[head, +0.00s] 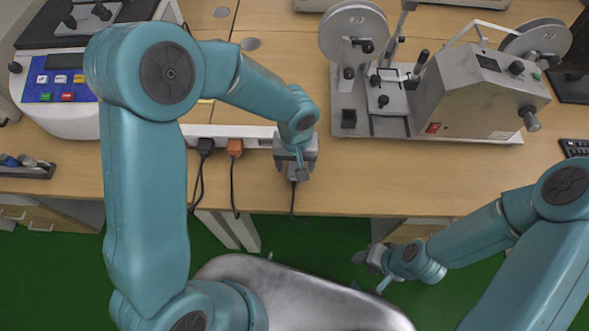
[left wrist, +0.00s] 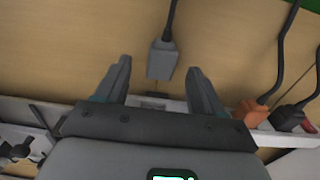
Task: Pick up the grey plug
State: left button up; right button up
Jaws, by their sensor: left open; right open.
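The grey plug (left wrist: 162,60) shows in the left wrist view with its dark cable running up and away. It lies between the two fingertips of my left gripper (left wrist: 159,68), with a gap on each side. My left gripper (head: 296,170) is open and hangs over the power strip's front side in the head view, where it largely hides the plug. The plug's cable (head: 292,203) hangs toward the table's front edge. I cannot tell whether the plug sits in a socket. My right gripper (head: 370,272) is open and empty, beyond the table's front edge.
The white power strip (head: 262,131) also holds an orange plug (head: 235,147) and a black plug (head: 205,146), left of my gripper. A grey machine with reels (head: 470,95) stands at the right. A white device (head: 62,120) stands at the left. The table's front right is clear.

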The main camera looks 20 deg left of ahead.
aim_at(294, 168)
pick_arm(q)
jog(key=f, duration=0.3)
jog(key=shift+w+a, duration=0.15)
jog(key=shift+a, duration=0.05)
jog(key=shift+f, duration=0.45)
jog(key=c, duration=1.2)
jog(key=shift+c, duration=0.2)
jog(key=shift+r, duration=0.15)
notch_tip(294, 168, up, 20)
jog(key=shift+p, duration=0.3)
